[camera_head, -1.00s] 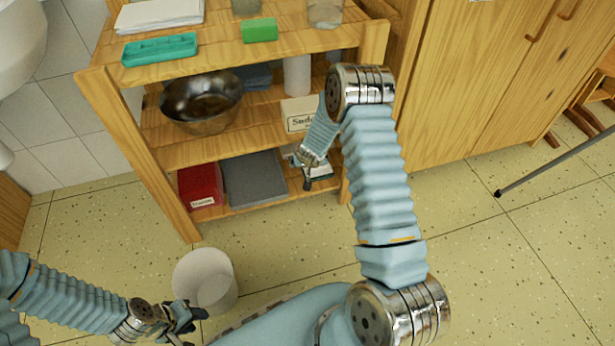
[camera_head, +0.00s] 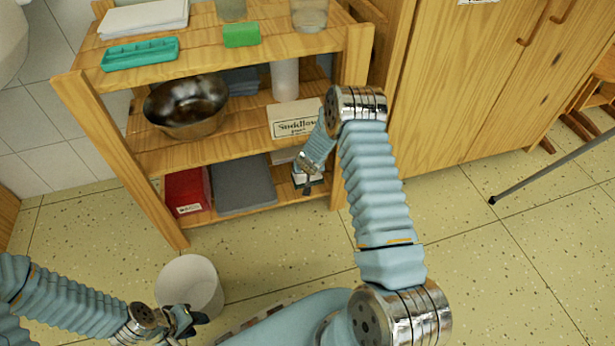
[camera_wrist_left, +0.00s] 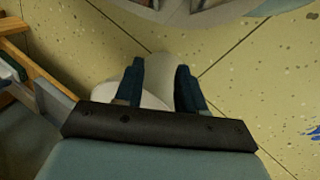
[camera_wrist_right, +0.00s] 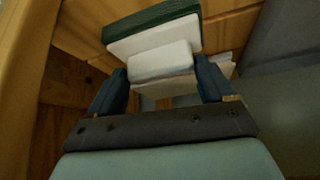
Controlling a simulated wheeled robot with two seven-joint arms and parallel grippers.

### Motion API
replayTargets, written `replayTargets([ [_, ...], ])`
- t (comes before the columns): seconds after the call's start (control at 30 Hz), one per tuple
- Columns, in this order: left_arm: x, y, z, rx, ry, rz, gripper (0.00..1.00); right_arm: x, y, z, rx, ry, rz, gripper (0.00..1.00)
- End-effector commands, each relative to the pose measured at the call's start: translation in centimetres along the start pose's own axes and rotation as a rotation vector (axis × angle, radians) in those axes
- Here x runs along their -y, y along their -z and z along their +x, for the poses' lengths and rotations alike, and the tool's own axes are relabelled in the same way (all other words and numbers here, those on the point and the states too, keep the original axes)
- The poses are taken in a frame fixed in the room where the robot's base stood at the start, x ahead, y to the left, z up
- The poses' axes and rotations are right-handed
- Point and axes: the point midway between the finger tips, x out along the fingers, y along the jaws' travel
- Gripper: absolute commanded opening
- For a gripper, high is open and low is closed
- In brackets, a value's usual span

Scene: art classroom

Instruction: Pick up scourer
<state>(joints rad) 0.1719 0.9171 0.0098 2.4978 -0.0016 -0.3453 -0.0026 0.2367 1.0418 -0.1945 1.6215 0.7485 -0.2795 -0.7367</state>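A white block with a dark green layer (camera_wrist_right: 152,28), which looks like the scourer, lies at the right end of the bottom shelf. A smaller white block (camera_wrist_right: 160,62) shows in front of it in the right wrist view; I cannot tell whether they are one piece. My right gripper (camera_head: 308,182) reaches down to that shelf end. Its fingers (camera_wrist_right: 163,80) are apart on either side of the white block, with no clear grip on it. In the head view this spot is mostly hidden. My left gripper (camera_head: 188,322) is open and empty, near the bucket (camera_wrist_left: 158,70).
The wooden shelf's right post (camera_head: 352,75) stands close to my right arm. The bottom shelf also holds a grey box (camera_head: 243,185) and a red box (camera_head: 187,190). Above are a labelled box (camera_head: 295,118), a metal bowl (camera_head: 187,103) and a green block (camera_head: 241,35).

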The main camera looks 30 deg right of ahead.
Motion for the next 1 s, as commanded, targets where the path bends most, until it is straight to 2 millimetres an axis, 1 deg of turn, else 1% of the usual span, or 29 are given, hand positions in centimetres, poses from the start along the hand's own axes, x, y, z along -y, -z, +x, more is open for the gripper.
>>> replayTargets([
  [0.03,0.0,0.0,0.0,0.000,0.000,0.000,0.39,0.0,0.0,0.0,0.000,0.000,0.000,0.68],
  [0.2,0.0,0.0,0.0,0.000,0.000,0.000,0.39,0.0,0.0,0.0,0.000,-0.001,0.000,0.42],
  [0.27,0.0,0.0,0.0,0.000,0.000,0.000,0.39,0.0,0.0,0.0,0.000,-0.001,0.000,0.33],
  [0.47,0.0,0.0,0.0,0.000,0.000,0.000,0.39,0.0,0.1,0.0,-0.001,0.000,0.000,0.33],
  [0.63,-0.1,0.0,-0.4,-0.001,0.001,0.000,0.39,0.0,0.5,-0.8,-0.001,-0.001,0.000,0.33],
  [0.77,0.0,0.0,-0.2,-0.001,0.001,0.000,0.39,-0.1,-1.1,-1.4,0.003,-0.002,0.002,0.33],
  [0.87,0.0,0.0,-0.1,0.000,0.000,0.000,0.39,-0.1,-2.7,-2.5,0.002,0.000,0.002,0.33],
  [1.0,0.0,0.0,-0.1,0.000,0.000,0.000,0.39,-0.1,-5.4,-4.2,0.003,0.000,-0.001,0.33],
])
